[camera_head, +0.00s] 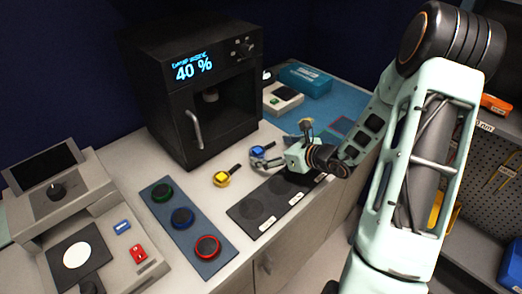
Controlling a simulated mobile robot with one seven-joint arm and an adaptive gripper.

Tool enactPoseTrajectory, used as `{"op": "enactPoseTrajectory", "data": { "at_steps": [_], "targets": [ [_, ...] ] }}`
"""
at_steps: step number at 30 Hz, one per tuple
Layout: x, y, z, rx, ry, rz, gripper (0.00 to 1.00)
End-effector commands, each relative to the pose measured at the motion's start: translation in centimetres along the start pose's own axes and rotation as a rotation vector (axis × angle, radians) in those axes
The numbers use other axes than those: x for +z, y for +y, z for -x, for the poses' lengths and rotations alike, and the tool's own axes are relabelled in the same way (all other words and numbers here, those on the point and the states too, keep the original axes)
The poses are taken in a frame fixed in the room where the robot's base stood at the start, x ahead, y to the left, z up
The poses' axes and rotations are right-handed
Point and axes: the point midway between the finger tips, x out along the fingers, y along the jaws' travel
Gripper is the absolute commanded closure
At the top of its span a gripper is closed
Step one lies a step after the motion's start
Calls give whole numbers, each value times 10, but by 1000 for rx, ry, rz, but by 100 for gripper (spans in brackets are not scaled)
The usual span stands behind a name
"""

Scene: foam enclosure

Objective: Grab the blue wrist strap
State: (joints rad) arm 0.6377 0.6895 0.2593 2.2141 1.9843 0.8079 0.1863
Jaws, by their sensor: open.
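My gripper (263,158) is open at the centre of the view, low over the pale worktop and pointing left. A small item with a blue face (257,151) shows at its fingertips; the fingers partly cover it, and I cannot tell whether they touch it. A blue round piece (182,217) sits between a green one (162,193) and a red one (207,246) on a blue-grey mat (159,213). Which is the blue wrist strap is unclear.
A black oven-like box (150,105) reading 40 % stands behind. A dark panel with round marks (245,223) lies in front of the gripper. A grey device (60,195) is at left. A teal box (305,80) and a white device (281,98) stand behind right.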

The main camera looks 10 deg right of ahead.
Motion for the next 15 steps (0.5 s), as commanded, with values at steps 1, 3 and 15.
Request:
{"op": "enactPoseTrajectory", "data": {
  "at_steps": [1,3,15],
  "targets": [
    [0,0,-4,0,0,0,3],
    [0,0,-6,-1,-1,0,3],
    [0,0,-6,-1,0,0,25]
  ]
}}
